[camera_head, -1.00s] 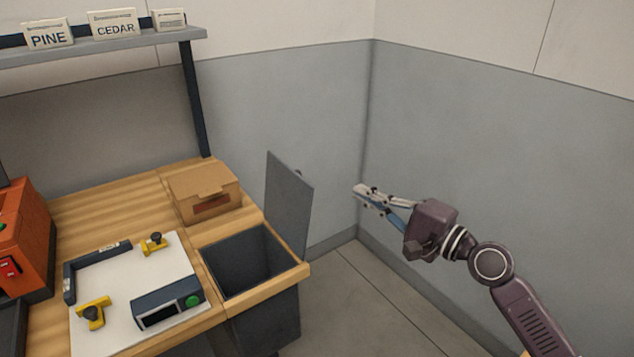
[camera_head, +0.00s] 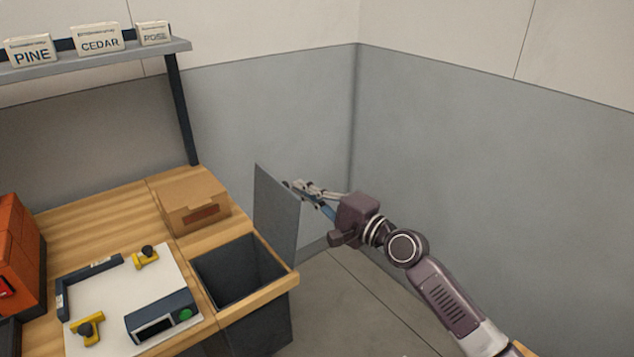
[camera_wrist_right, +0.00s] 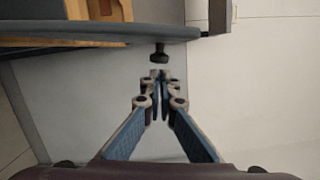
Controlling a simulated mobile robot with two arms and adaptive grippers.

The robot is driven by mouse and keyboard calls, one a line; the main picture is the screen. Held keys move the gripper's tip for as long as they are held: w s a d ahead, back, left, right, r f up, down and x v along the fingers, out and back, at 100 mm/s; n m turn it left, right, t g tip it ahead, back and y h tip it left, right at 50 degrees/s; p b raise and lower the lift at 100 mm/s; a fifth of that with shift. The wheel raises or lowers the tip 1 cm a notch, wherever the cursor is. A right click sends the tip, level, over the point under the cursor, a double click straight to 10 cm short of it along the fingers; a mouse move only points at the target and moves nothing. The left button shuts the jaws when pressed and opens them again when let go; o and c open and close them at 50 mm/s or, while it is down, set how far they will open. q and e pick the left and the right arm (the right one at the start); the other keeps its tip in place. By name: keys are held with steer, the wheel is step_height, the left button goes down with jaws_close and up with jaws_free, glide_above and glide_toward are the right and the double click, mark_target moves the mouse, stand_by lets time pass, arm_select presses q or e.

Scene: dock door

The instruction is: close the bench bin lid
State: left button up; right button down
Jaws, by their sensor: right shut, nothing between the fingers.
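The bench bin (camera_head: 238,275) is a dark open box set into the right end of the wooden bench. Its grey lid (camera_head: 275,212) stands upright at the bin's right side, so the bin is open. My right gripper (camera_head: 292,184) is shut and empty, with its fingertips close to the lid's outer face near the top. In the right wrist view the lid (camera_wrist_right: 100,33) crosses the top edge-on, with a dark knob (camera_wrist_right: 159,52) on it just beyond the shut fingertips (camera_wrist_right: 160,75). I cannot tell whether they touch. My left gripper is not in view.
A cardboard box (camera_head: 194,207) sits on the bench behind the bin. A white board (camera_head: 120,290) with yellow clamps and a dark device with a green button (camera_head: 160,315) lies to the left. A shelf (camera_head: 100,60) holds labelled blocks. Walls close off the back right corner.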

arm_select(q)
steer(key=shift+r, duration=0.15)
arm_select(e)
steer(key=shift+a+f, duration=0.1)
steer(key=shift+a, duration=0.15)
steer(key=shift+s, duration=0.1)
